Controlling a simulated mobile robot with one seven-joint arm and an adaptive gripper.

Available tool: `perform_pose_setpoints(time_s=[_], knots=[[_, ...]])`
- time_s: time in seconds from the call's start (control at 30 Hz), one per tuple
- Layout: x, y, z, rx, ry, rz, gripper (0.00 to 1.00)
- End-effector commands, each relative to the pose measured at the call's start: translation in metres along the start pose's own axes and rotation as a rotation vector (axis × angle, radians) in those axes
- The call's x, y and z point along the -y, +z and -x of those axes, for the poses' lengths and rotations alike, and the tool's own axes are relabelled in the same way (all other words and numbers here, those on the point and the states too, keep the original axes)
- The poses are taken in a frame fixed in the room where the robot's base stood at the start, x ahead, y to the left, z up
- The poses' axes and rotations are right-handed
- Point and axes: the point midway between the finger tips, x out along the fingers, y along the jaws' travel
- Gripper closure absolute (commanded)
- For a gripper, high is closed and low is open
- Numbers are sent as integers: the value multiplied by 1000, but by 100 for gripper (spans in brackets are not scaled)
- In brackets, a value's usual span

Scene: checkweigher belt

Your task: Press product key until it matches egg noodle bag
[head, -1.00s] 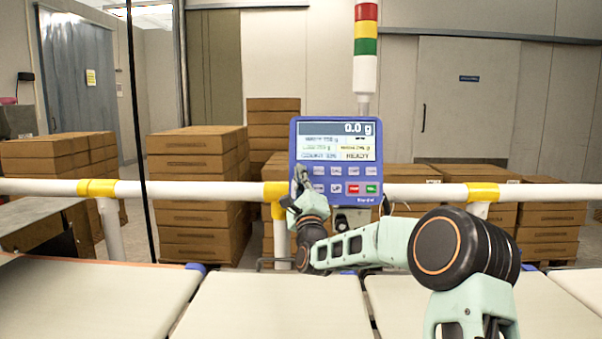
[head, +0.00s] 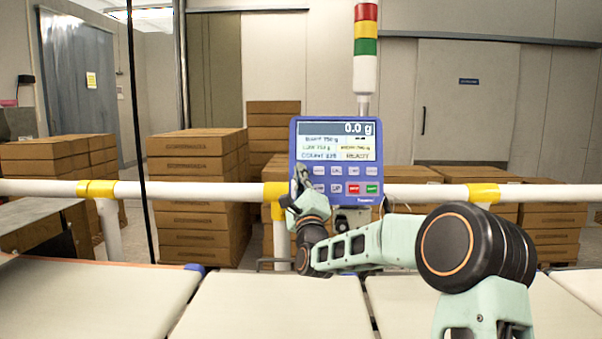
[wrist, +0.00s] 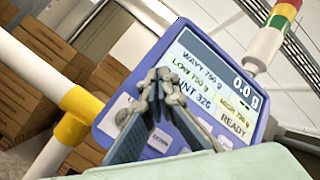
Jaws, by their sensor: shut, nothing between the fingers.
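The blue checkweigher panel (head: 336,193) stands behind the belts. Its screen (head: 336,141) also shows in the wrist view (wrist: 200,70), tilted. It reads 0.0 g, WAVY 750 g, a LOW line near 750 g, a COUNT near 326 and READY. Keys fill the lower panel, including a red key (head: 354,188) and a green key (head: 372,188). My gripper (head: 299,172) is shut and empty at the left end of the upper key row. In the wrist view my fingertips (wrist: 161,85) cover part of the screen and keys; contact cannot be told. No egg noodle bag is in view.
Pale belts (head: 270,305) run across the front, empty where visible. A white rail (head: 220,192) with yellow joints passes behind them at panel height. Carton stacks (head: 195,200) stand behind the rail. A red, yellow and green light tower (head: 365,50) rises above the panel.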

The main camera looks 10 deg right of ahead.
Motion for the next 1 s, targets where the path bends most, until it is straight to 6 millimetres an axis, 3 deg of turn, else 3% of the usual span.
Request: perform_pose_setpoints(time_s=[0.5, 1.0], knots=[[22, 23, 32, 0, 0, 1, 100], [23, 24, 33, 0, 0, 0, 100]])
